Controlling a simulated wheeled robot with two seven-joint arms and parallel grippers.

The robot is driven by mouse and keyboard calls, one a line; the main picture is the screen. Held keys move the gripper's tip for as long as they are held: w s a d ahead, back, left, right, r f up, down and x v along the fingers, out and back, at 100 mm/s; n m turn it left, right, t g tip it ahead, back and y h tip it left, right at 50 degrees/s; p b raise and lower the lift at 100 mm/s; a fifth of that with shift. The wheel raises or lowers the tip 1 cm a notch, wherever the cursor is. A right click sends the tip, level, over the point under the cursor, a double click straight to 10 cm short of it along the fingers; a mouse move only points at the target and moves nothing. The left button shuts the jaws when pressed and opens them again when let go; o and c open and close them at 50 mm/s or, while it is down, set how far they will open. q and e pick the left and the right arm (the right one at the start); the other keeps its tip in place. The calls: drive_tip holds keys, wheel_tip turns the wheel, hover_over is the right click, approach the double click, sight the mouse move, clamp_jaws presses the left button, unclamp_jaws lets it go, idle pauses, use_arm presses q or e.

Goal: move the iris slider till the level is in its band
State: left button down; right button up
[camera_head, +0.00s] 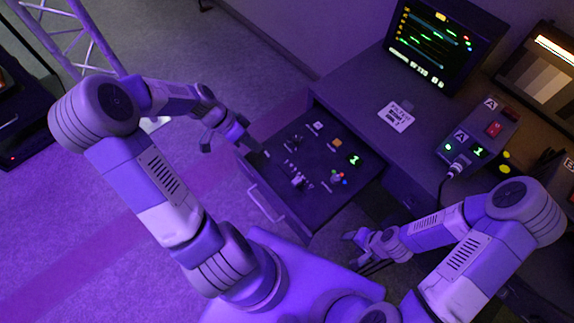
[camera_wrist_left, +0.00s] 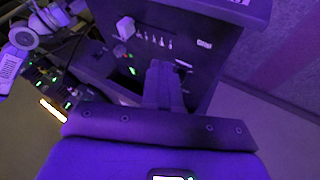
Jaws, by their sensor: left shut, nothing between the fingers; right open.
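The control panel (camera_head: 322,203) lies in a pulled-out drawer, with small controls and a green-lit figure (camera_head: 355,160). My left gripper (camera_head: 254,147) is shut and empty at the panel's left edge. In the left wrist view its closed fingers (camera_wrist_left: 162,72) hide part of the panel. A small light-coloured control (camera_wrist_left: 183,65), perhaps the iris slider, shows just right of the fingertips; I cannot tell whether they touch it. The screen (camera_head: 440,45) shows coloured traces, too small to read as a level or band. My right gripper (camera_head: 352,238) is open and empty, low in front of the desk.
A box with red and green lights (camera_head: 478,135) and a cable stands on the desk to the right. A white card (camera_head: 396,115) lies near the screen. A grey-scale monitor (camera_head: 545,70) is at far right. The drawer's handle (camera_head: 266,204) faces the open floor at left.

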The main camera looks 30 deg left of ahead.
use_arm(q)
drive_tip(key=s+d+m+g, duration=0.2)
drive_tip(key=d+m+g, duration=0.25)
drive_tip(key=d, duration=0.65)
drive_tip(key=m+g+y, duration=0.4)
drive_tip(key=m+y, duration=0.1)
drive_tip(key=y, duration=0.1)
hover_over(299, 184)
drive_tip(key=s+d, duration=0.3)
drive_tip(key=s, duration=0.2)
wheel_tip(299, 184, down, 2)
drive_tip(key=d+r+m+t+y, duration=0.1)
drive_tip(key=d+m+t+y, duration=0.6)
drive_tip(key=d+t+y, duration=0.35)
drive_tip(key=shift+h, duration=0.35)
drive_tip(key=b+x, duration=0.1)
drive_tip(key=x, duration=0.2)
drive_tip(key=b+x, duration=0.1)
drive_tip(key=x, duration=0.3)
drive_tip(key=s+b+x, duration=0.1)
drive_tip(key=x, duration=0.2)
drive_tip(key=shift+w+a+f, duration=0.1)
drive_tip(key=shift+a, duration=0.35)
drive_tip(key=shift+w+a, duration=0.3)
drive_tip(key=shift+a, duration=0.25)
drive_tip(key=shift+w+a, duration=0.25)
drive_tip(key=shift+a, duration=0.3)
drive_tip(key=shift+w+a+r, duration=0.2)
drive_tip(key=shift+a, duration=0.3)
